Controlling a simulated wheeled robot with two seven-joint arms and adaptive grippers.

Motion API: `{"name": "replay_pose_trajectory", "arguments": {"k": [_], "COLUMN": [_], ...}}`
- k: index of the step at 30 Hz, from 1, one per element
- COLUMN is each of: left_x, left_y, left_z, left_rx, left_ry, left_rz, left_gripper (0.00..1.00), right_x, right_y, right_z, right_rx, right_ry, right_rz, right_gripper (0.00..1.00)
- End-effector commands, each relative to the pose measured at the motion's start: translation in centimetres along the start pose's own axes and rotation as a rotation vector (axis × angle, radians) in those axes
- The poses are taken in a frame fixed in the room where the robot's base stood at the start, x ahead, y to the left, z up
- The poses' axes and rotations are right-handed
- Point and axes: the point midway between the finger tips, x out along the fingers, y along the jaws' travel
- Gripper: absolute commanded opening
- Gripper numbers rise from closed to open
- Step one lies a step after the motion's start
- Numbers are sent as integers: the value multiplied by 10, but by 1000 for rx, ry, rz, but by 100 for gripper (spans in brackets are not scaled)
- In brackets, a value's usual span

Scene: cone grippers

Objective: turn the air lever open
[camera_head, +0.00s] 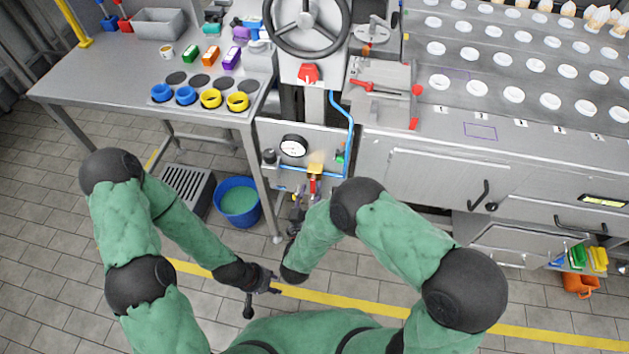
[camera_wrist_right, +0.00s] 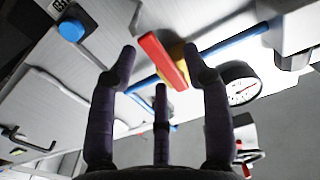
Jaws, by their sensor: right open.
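The air lever is a red handle (camera_head: 312,187) on a brass valve (camera_head: 315,169) in a blue pipe, low on the gauge panel. In the head view it points down, across the pipe. In the right wrist view the red handle (camera_wrist_right: 162,60) is ahead, between the fingertips of my right gripper (camera_wrist_right: 165,68). That gripper is open, its fingers spread on both sides of the lever; contact cannot be told. In the head view my right gripper (camera_head: 298,205) is partly hidden by my arm. My left gripper (camera_head: 262,296) is low, away from the panel, with fingers apart.
A pressure gauge (camera_head: 293,145) sits beside the valve, close to my right gripper's fingers. A blue bucket (camera_head: 238,202) and a grey slotted box (camera_head: 186,190) stand on the floor at left. A grey cabinet (camera_head: 428,177) stands at right. A handwheel (camera_head: 307,20) is above.

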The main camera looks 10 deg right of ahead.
Motion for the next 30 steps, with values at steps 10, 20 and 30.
{"name": "replay_pose_trajectory", "arguments": {"k": [10, 20, 30], "left_x": [0, 0, -6], "left_y": [0, 0, 2], "left_z": [1, 0, 1], "left_rx": [0, 0, 0], "left_ry": [-1, -1, -1], "left_rz": [0, 0, 0], "left_gripper": [40, 40, 40], "right_x": [-1, -1, -1], "right_y": [0, 0, 4], "right_z": [0, 0, -1], "right_rx": [0, -2, -101], "right_ry": [-1, -1, -3], "right_rz": [0, 0, 1], "right_gripper": [38, 0, 0]}}
